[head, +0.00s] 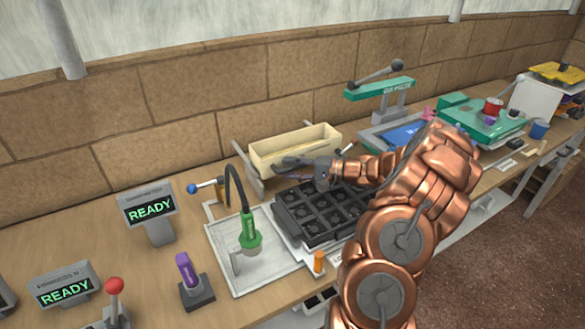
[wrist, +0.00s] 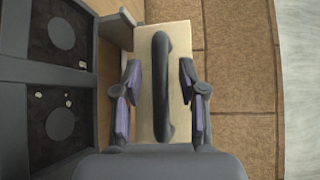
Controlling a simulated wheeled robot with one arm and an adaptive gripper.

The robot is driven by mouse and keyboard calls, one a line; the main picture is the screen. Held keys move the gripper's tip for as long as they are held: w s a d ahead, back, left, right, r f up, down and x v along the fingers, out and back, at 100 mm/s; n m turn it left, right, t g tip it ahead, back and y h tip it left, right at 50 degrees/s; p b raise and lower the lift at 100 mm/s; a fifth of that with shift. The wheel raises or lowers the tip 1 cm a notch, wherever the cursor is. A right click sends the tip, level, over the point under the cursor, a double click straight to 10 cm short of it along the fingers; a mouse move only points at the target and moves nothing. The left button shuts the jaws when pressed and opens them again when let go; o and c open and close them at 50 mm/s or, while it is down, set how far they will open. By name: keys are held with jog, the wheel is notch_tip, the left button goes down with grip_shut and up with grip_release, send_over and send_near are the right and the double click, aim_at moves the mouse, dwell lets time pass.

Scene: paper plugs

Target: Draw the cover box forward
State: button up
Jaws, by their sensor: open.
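The cover box (head: 293,148) is a long cream box at the back of the bench, behind the black tray, in the head view. In the wrist view its cream face (wrist: 150,38) carries a dark curved bar handle (wrist: 161,85). My gripper (head: 280,165) is at the near side of the box in the head view and hides part of it. In the wrist view my gripper (wrist: 160,72) is open, with one purple-padded finger on each side of the handle. A gap shows between each finger and the handle.
The black multi-cell tray (head: 300,212) lies just in front of the box, close beside my gripper. A green press (head: 382,90) stands to the right. A brick wall closes the back.

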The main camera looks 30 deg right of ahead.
grip_shut()
dwell(0.6)
